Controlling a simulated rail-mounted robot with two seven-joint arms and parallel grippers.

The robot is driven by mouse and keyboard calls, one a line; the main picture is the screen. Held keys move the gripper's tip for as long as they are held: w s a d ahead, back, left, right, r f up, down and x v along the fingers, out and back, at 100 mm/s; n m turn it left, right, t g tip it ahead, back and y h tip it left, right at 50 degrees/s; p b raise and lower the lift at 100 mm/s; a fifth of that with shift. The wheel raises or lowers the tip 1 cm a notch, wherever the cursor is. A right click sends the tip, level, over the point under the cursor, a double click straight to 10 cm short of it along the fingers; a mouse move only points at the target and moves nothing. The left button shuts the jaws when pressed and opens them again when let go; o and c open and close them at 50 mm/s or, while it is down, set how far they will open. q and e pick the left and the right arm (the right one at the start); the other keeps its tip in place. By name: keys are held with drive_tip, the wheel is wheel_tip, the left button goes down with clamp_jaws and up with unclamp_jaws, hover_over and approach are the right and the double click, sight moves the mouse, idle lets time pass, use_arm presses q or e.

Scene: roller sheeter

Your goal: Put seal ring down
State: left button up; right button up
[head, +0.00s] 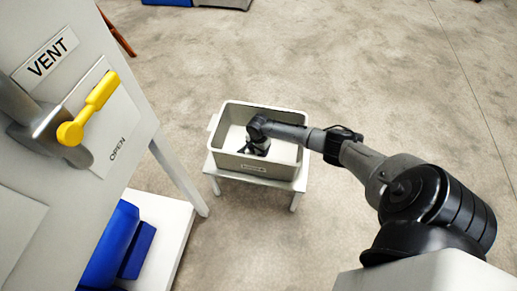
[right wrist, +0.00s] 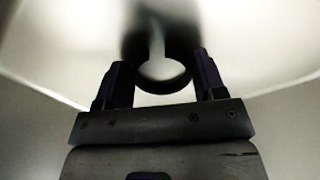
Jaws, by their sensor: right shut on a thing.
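My right gripper (head: 250,150) is inside a grey bin (head: 254,166), low and pointing down. In the right wrist view my right gripper (right wrist: 158,80) has its two dark fingers on either side of a dark round seal ring (right wrist: 162,88), and is shut on it. A pale patch shows through the ring's middle. The bin's pale inside surfaces lie beyond. The picture is dim, so I cannot tell whether the ring touches the bin floor. In the head view the ring cannot be made out clearly. My left gripper is not in view.
The bin, with a small label on its front, stands on a small white table (head: 299,184). At the left is a grey panel with a VENT sign (head: 46,58) and a yellow-handled lever (head: 88,108). Bare concrete floor (head: 390,80) surrounds the table.

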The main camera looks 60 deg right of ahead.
sight(258, 152)
drive_tip(key=o, duration=0.9)
drive_tip(key=shift+f, duration=0.1)
wheel_tip(258, 152, up, 12)
drive_tip(key=p, duration=0.8)
drive_tip(key=shift+r, duration=0.25)
